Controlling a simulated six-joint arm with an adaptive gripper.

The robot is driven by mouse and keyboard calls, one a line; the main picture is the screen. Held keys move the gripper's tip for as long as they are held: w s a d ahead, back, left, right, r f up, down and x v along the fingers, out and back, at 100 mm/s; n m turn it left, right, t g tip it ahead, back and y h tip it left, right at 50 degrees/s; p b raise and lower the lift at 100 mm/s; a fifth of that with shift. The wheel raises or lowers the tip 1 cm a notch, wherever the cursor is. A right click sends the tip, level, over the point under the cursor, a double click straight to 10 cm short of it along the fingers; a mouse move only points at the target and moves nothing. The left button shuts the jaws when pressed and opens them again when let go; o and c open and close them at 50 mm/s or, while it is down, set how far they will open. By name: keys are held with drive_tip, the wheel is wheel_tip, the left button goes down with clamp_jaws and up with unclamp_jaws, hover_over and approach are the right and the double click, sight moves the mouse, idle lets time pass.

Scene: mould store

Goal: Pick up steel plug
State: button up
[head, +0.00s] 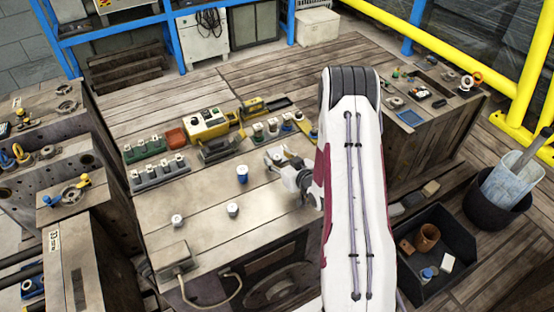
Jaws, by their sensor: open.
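Two small pale metallic plugs stand loose on the wooden bench top: one plug (177,220) at the left and one plug (233,209) nearer the middle. I cannot tell from this view which is the steel plug. A blue plug with a pale top (242,174) stands behind them. My gripper (276,160) is open over the right part of the bench, to the right of the blue plug. My large white arm link hides the bench's right side and part of the gripper's surroundings. I see nothing clearly held between the fingers.
A green rack (144,150), a grey rack (158,174) and a yellow control box (209,124) line the back of the bench. A grey box with a cable (171,258) sits at the front left. The bench middle is mostly clear. A black crate (462,250) stands right.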

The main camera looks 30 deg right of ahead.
sight(279, 159)
clamp_jaws()
drive_tip(key=shift+r, duration=0.1)
wheel_tip(279, 159, up, 10)
idle(1.1)
idle(0.6)
